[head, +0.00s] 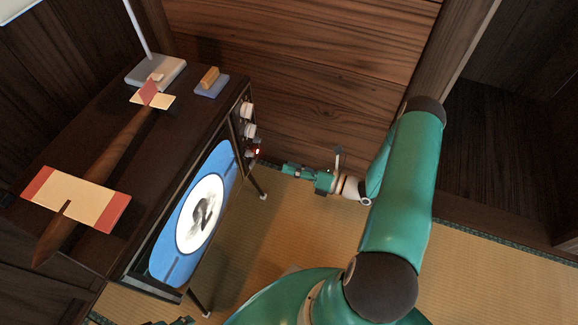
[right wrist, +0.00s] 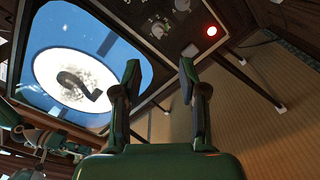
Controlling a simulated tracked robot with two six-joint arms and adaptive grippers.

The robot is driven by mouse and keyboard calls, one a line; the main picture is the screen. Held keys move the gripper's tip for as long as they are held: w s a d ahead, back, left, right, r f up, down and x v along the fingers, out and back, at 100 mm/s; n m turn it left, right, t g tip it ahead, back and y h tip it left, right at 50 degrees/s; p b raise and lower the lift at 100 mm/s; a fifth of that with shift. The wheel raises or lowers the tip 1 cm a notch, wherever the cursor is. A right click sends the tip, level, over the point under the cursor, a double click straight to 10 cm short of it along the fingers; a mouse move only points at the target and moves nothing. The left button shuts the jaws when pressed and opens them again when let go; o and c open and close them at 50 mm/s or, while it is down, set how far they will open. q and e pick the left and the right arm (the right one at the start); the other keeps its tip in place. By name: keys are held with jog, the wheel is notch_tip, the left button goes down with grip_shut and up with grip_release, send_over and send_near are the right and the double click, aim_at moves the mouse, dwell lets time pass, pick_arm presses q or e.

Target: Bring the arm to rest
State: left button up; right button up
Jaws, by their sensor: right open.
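My right arm (head: 402,190) reaches forward over the tatami, and its gripper (head: 290,169) is to the right of the television's front, near its knob panel. In the right wrist view the gripper (right wrist: 158,74) has its two fingers apart with nothing between them. The television (head: 147,275) is on, with a bright disc on a blue screen (head: 202,214). A red light (head: 257,151) glows below its knobs; it also shows in the right wrist view (right wrist: 211,31). A small green part at the bottom edge of the head view may be my left gripper (head: 180,321); its fingers cannot be made out.
On the television's top lie a model plane (head: 98,178) with cream and red wings, a lamp base (head: 156,72) and a wooden-handled blue block (head: 211,83). A wooden wall (head: 300,70) stands behind. The tatami (head: 480,265) at right is clear.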

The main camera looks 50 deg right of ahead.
jog(key=shift+a, duration=0.1)
jog(key=s+a+f+n+g+y, duration=0.25)
jog(key=s+a+n+g, duration=0.25)
jog(key=a+n+g, duration=0.45)
jog(key=s+a+f+n+g+y, duration=0.1)
jog(key=s+a+n+g+y, duration=0.4)
jog(key=a, duration=0.7)
jog(key=s+f+n+g+h, duration=0.5)
jog(key=n+h, duration=0.4)
jog(key=n, duration=0.8)
jog(key=w+a+r+n+t+h, duration=0.1)
jog(key=w+a+n+t+h, duration=0.15)
jog(key=w+n, duration=0.3)
notch_tip(320, 180, up, 23)
jog(key=a+n+t+y+p, duration=0.1)
jog(key=p, duration=2.1)
jog(key=shift+w+n+p, duration=0.15)
jog(key=shift+n+p, duration=0.15)
jog(key=shift+p, duration=0.05)
